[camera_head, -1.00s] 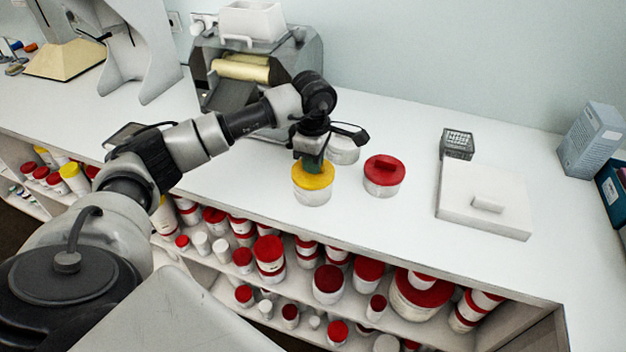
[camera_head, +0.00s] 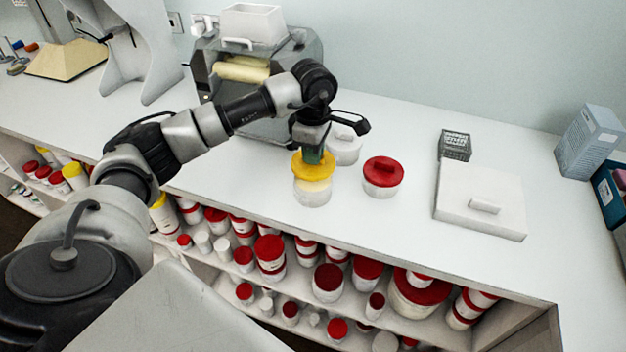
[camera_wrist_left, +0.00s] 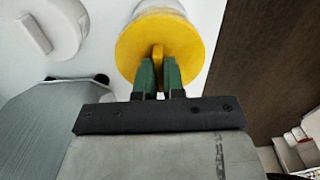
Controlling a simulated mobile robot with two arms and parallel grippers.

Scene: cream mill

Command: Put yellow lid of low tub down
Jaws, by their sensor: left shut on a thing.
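The yellow lid (camera_head: 313,168) is held by its knob in my left gripper (camera_head: 313,153), just above the low tub (camera_head: 313,196). The tub is clear and whitish and stands on the white counter near its front edge. Pale yellow shows between the lid and the tub's rim, and the lid looks raised off it. In the left wrist view the green fingers of the gripper (camera_wrist_left: 159,72) are closed on the knob of the yellow lid (camera_wrist_left: 140,42), which hides most of the tub (camera_wrist_left: 160,7). My right gripper is not in view.
A red-lidded tub (camera_head: 382,183) stands right of the low tub, and a white-lidded tub (camera_head: 344,150) close behind. A roller mill (camera_head: 245,90) stands at the back. A white flat box (camera_head: 481,204) lies at the right. The counter (camera_head: 410,230) is clear in front of these.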

